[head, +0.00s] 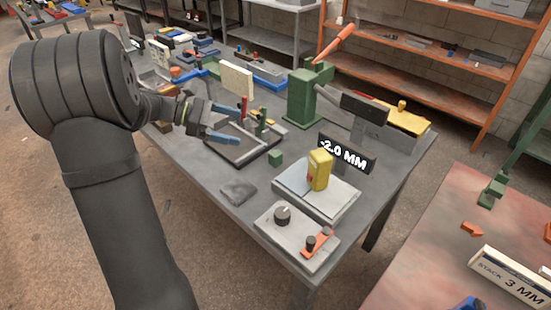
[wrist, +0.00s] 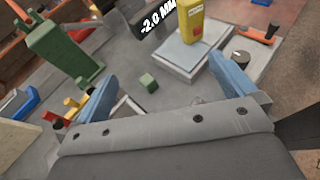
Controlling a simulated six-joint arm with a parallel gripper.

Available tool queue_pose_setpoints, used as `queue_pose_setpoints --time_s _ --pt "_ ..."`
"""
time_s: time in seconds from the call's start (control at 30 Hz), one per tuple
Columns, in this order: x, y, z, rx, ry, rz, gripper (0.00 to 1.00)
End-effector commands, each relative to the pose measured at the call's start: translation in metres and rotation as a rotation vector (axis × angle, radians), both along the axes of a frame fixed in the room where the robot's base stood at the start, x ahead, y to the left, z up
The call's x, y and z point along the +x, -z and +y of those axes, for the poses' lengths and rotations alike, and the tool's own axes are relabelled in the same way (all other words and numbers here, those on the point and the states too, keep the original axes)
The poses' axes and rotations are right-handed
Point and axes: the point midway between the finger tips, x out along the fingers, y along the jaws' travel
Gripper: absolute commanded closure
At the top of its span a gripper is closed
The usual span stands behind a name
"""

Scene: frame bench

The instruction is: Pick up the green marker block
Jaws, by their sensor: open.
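The green marker block (head: 275,158) is a small cube on the grey bench top, between the black-framed tray and the white plate in the head view. In the wrist view the green marker block (wrist: 147,82) lies beyond and between my two blue fingers, with bare bench around it. My gripper (head: 230,139) is above the tray, left of the block in the head view. In the wrist view my gripper (wrist: 160,85) has its blue fingers wide apart, with nothing between them. The fingers do not touch the block.
A yellow block (head: 319,170) stands on a white plate (head: 337,199) beside a "-2.0 MM" sign (head: 347,153). A green press (head: 301,95) stands behind the block. A control box with a knob (head: 282,213) is near the front edge. A dark flat piece (head: 238,191) lies on the bench.

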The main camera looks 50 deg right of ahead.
Motion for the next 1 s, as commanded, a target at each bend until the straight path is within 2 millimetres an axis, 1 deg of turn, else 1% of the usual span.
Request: queue_pose_setpoints --time_s 0.07,0.17,0.2,0.3,0.57,0.67,0.77,0.87,0.9,1.0 --pt "0.0 0.0 0.0 0.0 0.0 0.0 0.0" --pt "0.0 0.0 0.0 0.0 0.0 0.0 0.18" --pt "0.0 0.0 0.0 0.0 0.0 0.0 0.26" --pt "0.0 0.0 0.0 0.0 0.0 0.0 0.42" --pt "-0.001 0.0 0.0 0.005 0.0 0.0 0.42" --pt "-0.005 0.003 -0.005 0.06 -0.005 -0.004 0.42" --pt "-0.015 0.012 -0.014 0.198 -0.029 -0.021 0.42" --pt "-0.025 0.023 -0.026 0.386 -0.091 -0.063 0.42" --pt "-0.028 0.027 -0.03 0.46 -0.128 -0.086 0.42" --pt "-0.031 0.031 -0.041 0.608 -0.245 -0.158 0.42"
